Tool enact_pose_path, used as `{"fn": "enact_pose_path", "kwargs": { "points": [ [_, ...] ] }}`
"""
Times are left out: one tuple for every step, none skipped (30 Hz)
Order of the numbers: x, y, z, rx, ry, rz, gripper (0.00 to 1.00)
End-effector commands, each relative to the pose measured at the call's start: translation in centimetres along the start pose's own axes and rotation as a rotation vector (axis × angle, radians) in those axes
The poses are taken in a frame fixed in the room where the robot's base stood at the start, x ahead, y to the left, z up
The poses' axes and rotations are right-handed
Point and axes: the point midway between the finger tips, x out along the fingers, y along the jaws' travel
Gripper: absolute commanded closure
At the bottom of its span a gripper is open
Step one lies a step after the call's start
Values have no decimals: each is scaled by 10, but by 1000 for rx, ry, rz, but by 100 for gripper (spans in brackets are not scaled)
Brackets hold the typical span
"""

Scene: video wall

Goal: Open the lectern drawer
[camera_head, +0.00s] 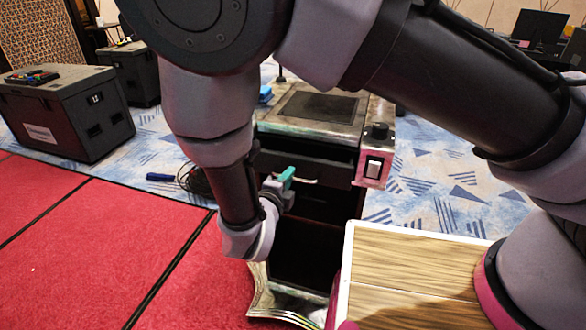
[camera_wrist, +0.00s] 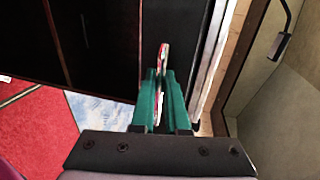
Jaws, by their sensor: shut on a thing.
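The lectern (camera_head: 320,128) stands ahead of me, with a worn metallic top and a dark body. Its dark drawer front (camera_head: 336,174) lies below the top; it also shows in the wrist view (camera_wrist: 112,45). A light drawer handle (camera_head: 306,181) sticks out from the front. My gripper (camera_head: 287,177), with green fingers, is shut on the handle. In the wrist view my gripper (camera_wrist: 161,90) has a finger on each side of the handle (camera_wrist: 162,58). I cannot tell how far the drawer is out. My arm hides part of the lectern's left side.
A switch box (camera_head: 375,165) juts from the lectern's right corner. A wood-topped surface (camera_head: 410,270) with a white rim is at the lower right. A black case (camera_head: 65,115) stands at the left. Red carpet (camera_head: 100,250) lies clear at the left front.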

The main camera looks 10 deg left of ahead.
Motion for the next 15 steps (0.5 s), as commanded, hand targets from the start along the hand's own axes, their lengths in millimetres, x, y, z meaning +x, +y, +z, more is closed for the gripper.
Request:
{"fn": "enact_pose_path", "kwargs": {
  "points": [
    [-14,4,1,-2,-6,2,100],
    [-22,5,1,-2,-7,2,100],
    [-32,7,1,-2,-7,2,100],
    [-41,9,1,-1,-7,2,100],
    [-49,11,1,-2,-7,2,100],
    [-60,13,1,-2,-7,2,100],
    [-67,15,1,-2,-7,2,100],
    [-75,16,1,-1,-6,2,100],
    [-85,19,1,-1,-6,2,100],
    [-93,20,1,-1,-6,2,100],
    [-100,22,1,-1,-6,3,100],
    [-110,24,1,-1,-5,2,100],
    [-116,25,0,-2,-5,2,100],
    [-123,27,1,-2,-5,2,100],
    [-131,28,1,0,-4,2,100]
  ]
}}
